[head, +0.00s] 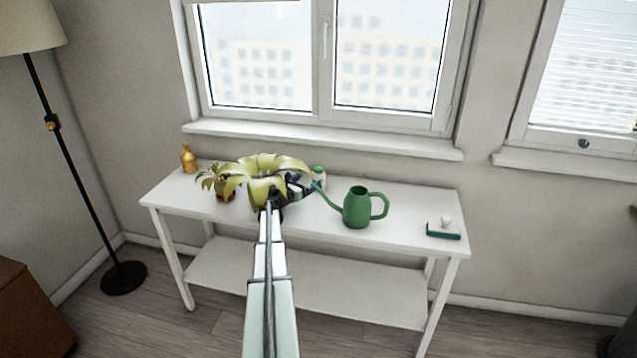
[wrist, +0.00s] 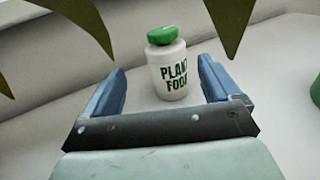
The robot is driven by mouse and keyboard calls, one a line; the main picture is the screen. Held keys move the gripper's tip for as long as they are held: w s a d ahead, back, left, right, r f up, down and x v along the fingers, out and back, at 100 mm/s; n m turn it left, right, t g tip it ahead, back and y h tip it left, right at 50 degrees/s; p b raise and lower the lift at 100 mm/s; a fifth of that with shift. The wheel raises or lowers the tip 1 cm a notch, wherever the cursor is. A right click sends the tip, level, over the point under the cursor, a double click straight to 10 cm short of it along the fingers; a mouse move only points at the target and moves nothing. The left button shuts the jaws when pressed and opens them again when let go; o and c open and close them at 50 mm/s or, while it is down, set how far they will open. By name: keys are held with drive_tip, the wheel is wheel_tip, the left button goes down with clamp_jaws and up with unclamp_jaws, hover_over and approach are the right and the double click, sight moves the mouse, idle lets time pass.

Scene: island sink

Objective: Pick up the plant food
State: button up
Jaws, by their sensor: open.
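The plant food (wrist: 172,68) is a white bottle with a green cap and green lettering, standing upright on the white table. In the head view the plant food (head: 319,177) shows near the back edge of the table, partly hidden by my gripper and leaves. My gripper (wrist: 160,88) is open, with its blue fingers on either side of the bottle in the wrist view. The bottle appears just ahead of the palm; I cannot tell how deep it is between the fingers. In the head view my gripper (head: 304,186) is partly hidden by leaves.
A large-leaved plant (head: 265,168) overlaps my arm, and its leaf tips hang across the top of the wrist view. A green watering can (head: 357,208) stands right of the bottle. A smaller potted plant (head: 226,187) and an amber bottle (head: 188,158) stand left. A green tray (head: 443,232) lies right.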

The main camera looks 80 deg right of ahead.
sight(314, 177)
drive_tip(key=shift+x, duration=1.1)
drive_tip(key=shift+s+x, duration=0.2)
drive_tip(key=shift+x, duration=1.15)
drive_tip(key=shift+s+x, duration=0.2)
drive_tip(key=shift+x, duration=1.1)
drive_tip(key=shift+a, duration=0.2)
drive_tip(key=shift+c, duration=0.3)
drive_tip(key=c, duration=1.1)
